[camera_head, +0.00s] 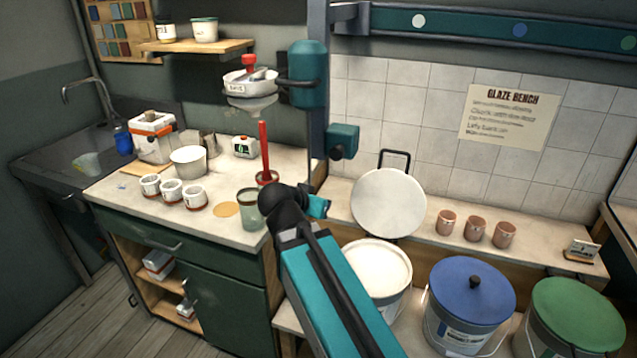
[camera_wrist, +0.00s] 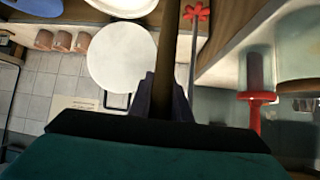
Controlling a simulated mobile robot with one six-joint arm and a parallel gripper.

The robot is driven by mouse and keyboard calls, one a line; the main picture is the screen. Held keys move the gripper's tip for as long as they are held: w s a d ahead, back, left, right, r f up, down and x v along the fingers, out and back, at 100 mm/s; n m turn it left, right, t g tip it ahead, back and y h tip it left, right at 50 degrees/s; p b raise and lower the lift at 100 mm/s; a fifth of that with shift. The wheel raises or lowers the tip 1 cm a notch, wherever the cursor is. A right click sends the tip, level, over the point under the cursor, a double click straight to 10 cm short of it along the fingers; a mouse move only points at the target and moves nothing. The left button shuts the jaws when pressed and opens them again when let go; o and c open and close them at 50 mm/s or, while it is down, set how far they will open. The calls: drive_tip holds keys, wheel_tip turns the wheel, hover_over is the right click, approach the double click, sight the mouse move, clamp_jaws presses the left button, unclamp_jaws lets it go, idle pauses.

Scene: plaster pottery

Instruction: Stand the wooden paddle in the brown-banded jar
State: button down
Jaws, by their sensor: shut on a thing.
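My gripper (camera_head: 318,205) is at the end of my teal arm, just right of the counter's front right corner in the head view. In the wrist view its dark fingers (camera_wrist: 165,98) are shut on the wooden paddle (camera_wrist: 170,50), a long brown strip running up out of the picture. The paddle's far end is out of view, and I cannot make it out in the head view. I cannot surely tell which vessel is the brown-banded jar. Small white cups (camera_head: 172,191) with reddish-brown bases stand on the counter, and a white jar (camera_head: 166,31) stands on the shelf.
A greenish glass (camera_head: 250,208) and an upright red rod (camera_head: 264,150) stand just left of my gripper. A white tub with an orange band (camera_head: 152,138) stands farther back. A round white disc (camera_head: 388,203) and glaze buckets (camera_head: 470,305) are on the right.

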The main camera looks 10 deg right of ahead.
drive_tip(key=s+f+m+g+h, duration=0.1)
drive_tip(key=s+f+m, duration=0.1)
drive_tip(key=f, duration=0.7)
drive_tip(key=shift+s+m+g+h, duration=0.4)
drive_tip(key=shift+s, duration=0.35)
